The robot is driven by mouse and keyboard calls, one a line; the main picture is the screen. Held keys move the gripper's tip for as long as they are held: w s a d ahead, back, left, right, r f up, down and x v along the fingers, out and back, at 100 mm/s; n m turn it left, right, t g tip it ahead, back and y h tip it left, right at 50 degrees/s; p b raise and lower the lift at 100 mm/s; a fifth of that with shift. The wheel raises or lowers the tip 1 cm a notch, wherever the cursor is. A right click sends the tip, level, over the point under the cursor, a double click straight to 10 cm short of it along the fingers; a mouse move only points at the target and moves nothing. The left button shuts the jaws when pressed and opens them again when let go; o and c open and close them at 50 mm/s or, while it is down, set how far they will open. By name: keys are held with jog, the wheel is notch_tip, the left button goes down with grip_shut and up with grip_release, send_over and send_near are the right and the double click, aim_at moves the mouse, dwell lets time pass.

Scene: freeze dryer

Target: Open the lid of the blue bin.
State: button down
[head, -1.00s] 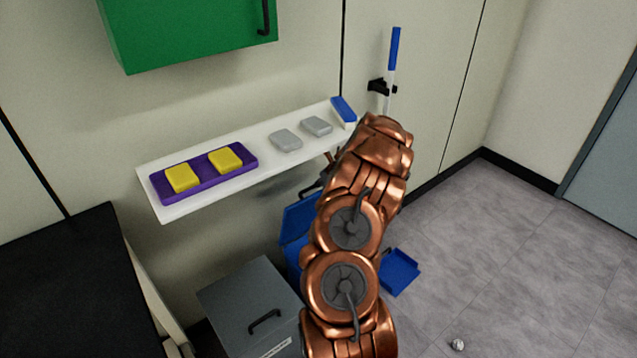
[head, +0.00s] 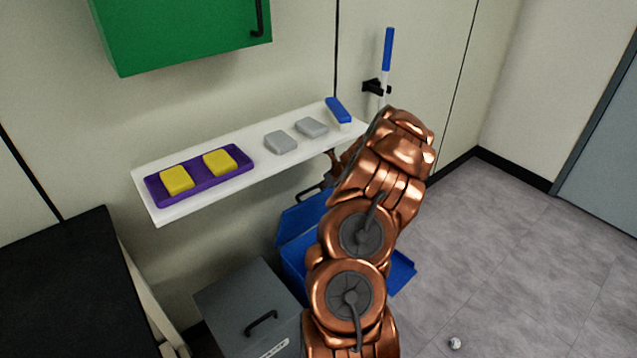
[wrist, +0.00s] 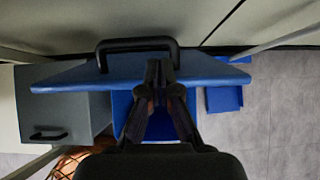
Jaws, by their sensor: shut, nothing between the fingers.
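The blue bin (head: 294,264) stands on the floor beside the grey bin, partly hidden by my arm in the head view. Its lid (head: 298,220) is raised and tilted up toward the wall, below the shelf. In the wrist view the lid (wrist: 75,76) spans the middle, with its black handle (wrist: 137,43) at its far edge. Part of the bin body (wrist: 122,102) shows below the lid. The head view hides the fingertips.
A white shelf (head: 200,200) above the bin holds a purple tray (head: 155,193) with yellow sponges, grey pads and a blue-topped brush (head: 338,110). A grey bin (head: 235,300) stands at left. A blue dustpan (head: 403,273) lies at right. The right floor is mostly clear.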

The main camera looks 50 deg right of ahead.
jog(key=s+a+f+t+b, duration=0.1)
jog(key=s+a+b, duration=0.1)
jog(key=s+b, duration=0.35)
jog(key=s+a+f+t+b, duration=0.1)
jog(key=s+a+f+b, duration=0.1)
jog(key=s+b, duration=0.35)
jog(key=t+b, duration=0.3)
jog(key=b, duration=1.3)
send_near(315, 204)
jog(key=f+x, duration=0.1)
jog(key=x, duration=0.3)
jog(key=shift+w+a+r+h, duration=0.25)
jog(key=shift+w+r+h, duration=0.15)
jog(key=shift+w, duration=0.15)
